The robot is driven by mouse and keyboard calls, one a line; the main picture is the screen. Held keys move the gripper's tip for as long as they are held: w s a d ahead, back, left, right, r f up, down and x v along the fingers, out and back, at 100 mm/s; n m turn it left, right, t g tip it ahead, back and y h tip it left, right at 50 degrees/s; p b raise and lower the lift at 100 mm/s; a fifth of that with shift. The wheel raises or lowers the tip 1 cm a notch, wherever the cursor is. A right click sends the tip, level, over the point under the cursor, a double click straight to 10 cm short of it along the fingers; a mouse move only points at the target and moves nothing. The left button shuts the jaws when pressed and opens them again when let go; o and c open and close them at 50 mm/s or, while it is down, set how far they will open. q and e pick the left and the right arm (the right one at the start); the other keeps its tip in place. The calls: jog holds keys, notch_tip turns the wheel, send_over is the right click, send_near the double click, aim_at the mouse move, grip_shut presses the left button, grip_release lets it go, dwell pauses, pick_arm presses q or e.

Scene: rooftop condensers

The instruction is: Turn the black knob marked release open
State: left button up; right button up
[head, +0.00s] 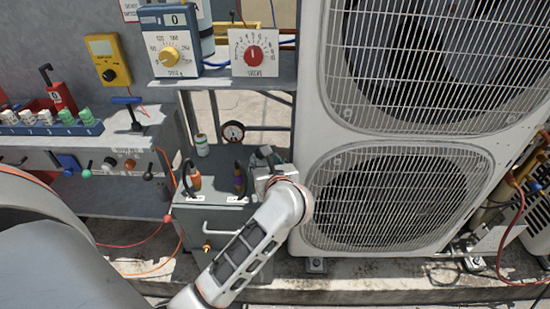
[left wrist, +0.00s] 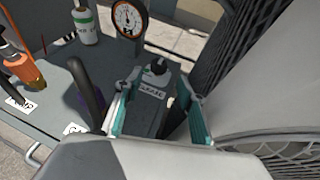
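The black knob (left wrist: 157,67) stands on a pale round base on a grey cabinet top in the left wrist view. A white label (left wrist: 152,91) in front of it seems to read RELEASE. My left gripper (left wrist: 158,86) is open, its two teal-padded fingers on either side of the label and knob, with visible gaps. I cannot tell how far the tips are above the top. In the head view my left gripper (head: 267,158) is over the right end of the cabinet (head: 210,218) and hides the knob. My right gripper is not in view.
A purple-based lever (head: 239,180) and an orange-based one (head: 194,178) stand left of the gripper. A round gauge (head: 233,131) and a white-green canister (head: 202,145) stand behind. The large condenser unit (head: 312,165) is close on the right.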

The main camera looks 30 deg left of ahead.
aim_at(262, 163)
pick_arm(q)
jog(key=b+x, duration=0.1)
jog(key=x, duration=0.4)
jog(key=shift+a+f, duration=0.2)
jog(key=shift+a, duration=0.05)
jog(key=shift+w+a+f, duration=0.15)
jog(key=shift+w+a, duration=0.3)
jog(key=shift+w, duration=0.05)
jog(key=c, duration=1.1)
